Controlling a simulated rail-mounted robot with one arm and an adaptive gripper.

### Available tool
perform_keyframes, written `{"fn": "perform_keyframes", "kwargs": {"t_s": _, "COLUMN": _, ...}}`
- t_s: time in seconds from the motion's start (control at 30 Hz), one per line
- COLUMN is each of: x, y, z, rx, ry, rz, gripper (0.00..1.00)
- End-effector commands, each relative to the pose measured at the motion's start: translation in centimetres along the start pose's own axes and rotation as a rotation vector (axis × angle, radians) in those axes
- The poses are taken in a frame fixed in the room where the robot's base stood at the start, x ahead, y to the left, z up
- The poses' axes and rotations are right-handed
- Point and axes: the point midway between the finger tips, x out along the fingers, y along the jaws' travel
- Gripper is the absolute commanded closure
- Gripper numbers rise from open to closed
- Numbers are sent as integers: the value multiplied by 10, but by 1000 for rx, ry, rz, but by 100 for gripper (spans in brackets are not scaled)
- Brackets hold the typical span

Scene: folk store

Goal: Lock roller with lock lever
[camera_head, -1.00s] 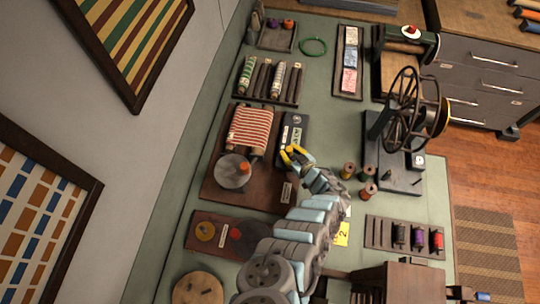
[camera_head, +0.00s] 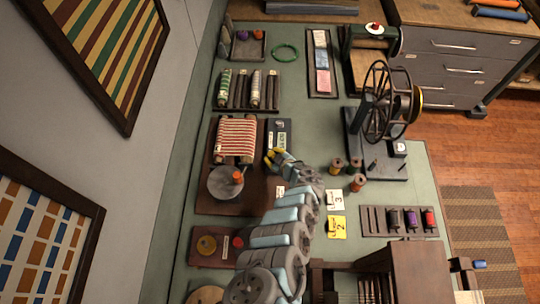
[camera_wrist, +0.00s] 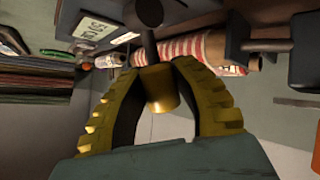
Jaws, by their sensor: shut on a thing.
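The roller with red and white striped cloth (camera_head: 236,136) lies on a brown board on the table. It also shows in the wrist view (camera_wrist: 205,48), behind my fingers. My gripper (camera_head: 272,158) is at the right side of this board, below a dark panel with a label (camera_head: 280,136). In the wrist view my two yellow fingers (camera_wrist: 163,74) are closed around the brass end (camera_wrist: 162,92) of the lock lever, whose dark rod ends in a round part (camera_wrist: 149,12). The lever is too small and covered to make out in the head view.
Wooden spools (camera_head: 356,182) and a dark wheel (camera_head: 382,100) stand to the right. A rack of rolls (camera_head: 248,90) is above. Number cards (camera_head: 337,228) lie right of my arm.

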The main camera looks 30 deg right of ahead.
Motion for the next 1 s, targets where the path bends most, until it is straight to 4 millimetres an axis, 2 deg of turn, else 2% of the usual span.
{"fn": "perform_keyframes", "kwargs": {"t_s": 0.13, "x": 0, "y": -1, "z": 0, "rx": 0, "ry": 0, "rz": -1, "gripper": 100}}
{"fn": "perform_keyframes", "kwargs": {"t_s": 0.17, "x": 0, "y": -1, "z": 0, "rx": 0, "ry": 0, "rz": -1, "gripper": 63}}
{"fn": "perform_keyframes", "kwargs": {"t_s": 0.23, "x": 0, "y": -1, "z": 0, "rx": 0, "ry": 0, "rz": -1, "gripper": 43}}
{"fn": "perform_keyframes", "kwargs": {"t_s": 0.67, "x": -2, "y": -1, "z": 0, "rx": 0, "ry": 0, "rz": -2, "gripper": 42}}
{"fn": "perform_keyframes", "kwargs": {"t_s": 1.0, "x": -22, "y": -1, "z": 0, "rx": -1, "ry": -2, "rz": -2, "gripper": 42}}
